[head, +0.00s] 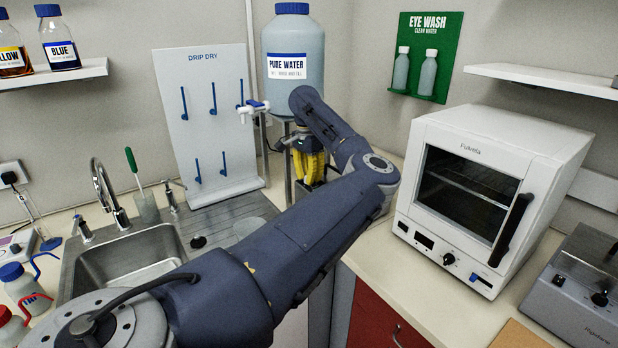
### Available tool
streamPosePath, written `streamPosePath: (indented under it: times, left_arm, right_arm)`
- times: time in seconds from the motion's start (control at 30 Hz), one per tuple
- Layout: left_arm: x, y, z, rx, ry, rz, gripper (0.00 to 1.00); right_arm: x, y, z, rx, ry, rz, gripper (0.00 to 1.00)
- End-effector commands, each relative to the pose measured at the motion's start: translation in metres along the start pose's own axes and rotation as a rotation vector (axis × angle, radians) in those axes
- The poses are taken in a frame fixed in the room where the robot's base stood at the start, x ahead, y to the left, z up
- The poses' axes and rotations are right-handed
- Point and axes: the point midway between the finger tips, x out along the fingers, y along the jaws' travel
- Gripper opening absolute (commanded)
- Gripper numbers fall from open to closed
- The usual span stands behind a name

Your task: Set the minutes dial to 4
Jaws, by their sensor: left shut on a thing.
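My left arm reaches from the lower left across the middle to the water stand. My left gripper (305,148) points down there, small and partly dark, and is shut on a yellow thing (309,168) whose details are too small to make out. The white oven (520,140) stands at the right with its door closed. Its lower front panel carries a round dark knob (449,259), a small display (424,240) and a blue switch (474,278). I cannot read any marks, so I cannot tell which dial is for minutes. My right gripper is out of view.
A pure water tank (292,35) with a white tap (253,107) stands above the gripper. The drip-dry board (209,80) and sink (120,262) are to the left. A grey device (580,290) with knobs sits at the far right. Some counter before the oven is clear.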

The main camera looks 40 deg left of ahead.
Motion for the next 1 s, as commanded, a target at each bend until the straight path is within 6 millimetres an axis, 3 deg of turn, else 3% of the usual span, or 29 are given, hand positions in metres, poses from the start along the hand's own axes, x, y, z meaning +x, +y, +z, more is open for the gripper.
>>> streamPosePath:
  times: [0.33,0.63,0.67,0.7,0.9,1.0]
  left_arm:
    - [-0.0007,0.0000,-0.0011,0.130,-0.005,0.000,0.00]
    - [-0.0008,0.0001,-0.0013,0.140,-0.005,-0.001,0.00]
    - [-0.0008,0.0001,-0.0014,0.140,-0.004,-0.001,0.20]
    - [-0.0008,0.0001,-0.0014,0.140,-0.004,0.000,0.25]
    - [-0.0004,0.0001,-0.0010,0.139,-0.006,0.000,0.48]
    - [-0.0003,0.0001,-0.0008,0.139,-0.006,0.000,0.51]
  right_arm:
    - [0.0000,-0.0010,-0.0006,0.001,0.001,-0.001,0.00]
    - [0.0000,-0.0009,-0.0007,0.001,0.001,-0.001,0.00]
    - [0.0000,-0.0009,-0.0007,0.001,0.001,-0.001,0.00]
    - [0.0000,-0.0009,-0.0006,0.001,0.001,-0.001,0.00]
    - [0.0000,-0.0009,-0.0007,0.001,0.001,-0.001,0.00]
    - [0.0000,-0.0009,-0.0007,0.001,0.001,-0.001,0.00]
